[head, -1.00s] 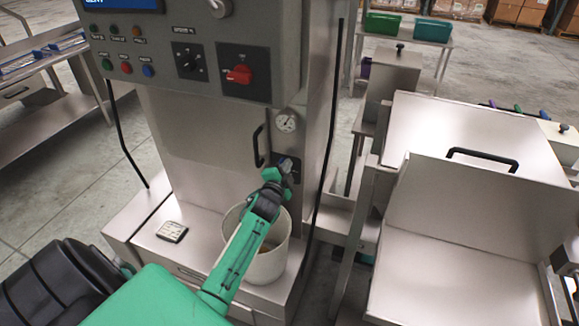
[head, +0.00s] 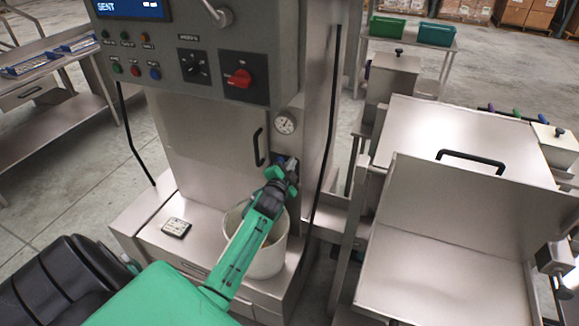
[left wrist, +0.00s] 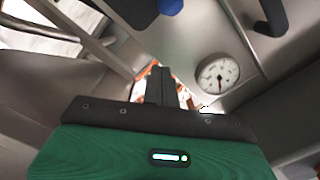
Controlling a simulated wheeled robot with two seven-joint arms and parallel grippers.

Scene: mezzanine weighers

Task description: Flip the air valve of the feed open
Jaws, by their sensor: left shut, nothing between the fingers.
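The air valve (head: 281,160) is a small fitting with a blue part on the steel front of the machine, below the round pressure gauge (head: 285,122). My left gripper (head: 288,176) is right at it and covers much of it, so I cannot tell the lever's position or whether they touch. In the left wrist view, the left gripper's fingers (left wrist: 161,86) are shut together with nothing between them. A blue piece (left wrist: 171,6), probably the valve's handle, is cut off at the top edge there. The gauge (left wrist: 218,76) shows right of the fingers. My right gripper is out of view.
A control panel (head: 215,87) with a red rotary switch (head: 239,79) overhangs above. A black door handle (head: 259,147) is just left of the valve. A white bucket (head: 270,262) stands below my left arm. A steel hopper (head: 450,210) stands to the right.

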